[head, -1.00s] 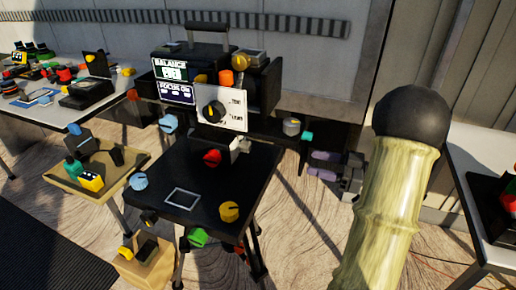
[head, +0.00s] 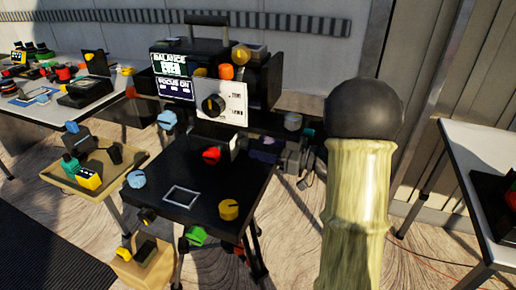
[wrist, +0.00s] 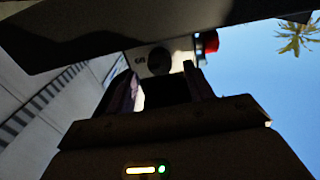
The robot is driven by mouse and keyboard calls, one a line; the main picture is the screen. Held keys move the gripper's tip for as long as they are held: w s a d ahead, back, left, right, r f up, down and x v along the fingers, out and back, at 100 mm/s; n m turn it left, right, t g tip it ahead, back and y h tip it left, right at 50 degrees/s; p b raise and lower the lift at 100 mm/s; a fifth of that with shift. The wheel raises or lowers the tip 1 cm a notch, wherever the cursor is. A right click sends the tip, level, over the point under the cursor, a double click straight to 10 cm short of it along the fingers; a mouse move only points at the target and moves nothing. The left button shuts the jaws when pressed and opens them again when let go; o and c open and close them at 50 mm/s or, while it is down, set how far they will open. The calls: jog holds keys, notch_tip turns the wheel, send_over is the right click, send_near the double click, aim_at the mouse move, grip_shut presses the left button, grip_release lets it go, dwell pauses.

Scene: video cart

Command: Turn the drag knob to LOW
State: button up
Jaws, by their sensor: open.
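Small dark labels are at the panel's right side, too small to read. The knob's pointer setting is unclear. My gripper (head: 264,146) is right of and below the panel in the head view, apart from it, partly hidden behind dark cart parts and my arm. In the wrist view my gripper (wrist: 162,88) has its fingers apart with nothing between them. Beyond them are a white panel (wrist: 184,50) with a dark round shape (wrist: 159,60) and a red piece (wrist: 208,42).
Two screens (head: 175,87) stand left of the panel. A wooden tray (head: 58,178) is at the left, a white table (head: 480,160) at the right.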

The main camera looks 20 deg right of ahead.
jog(key=shift+x, duration=0.95)
jog(key=c, duration=1)
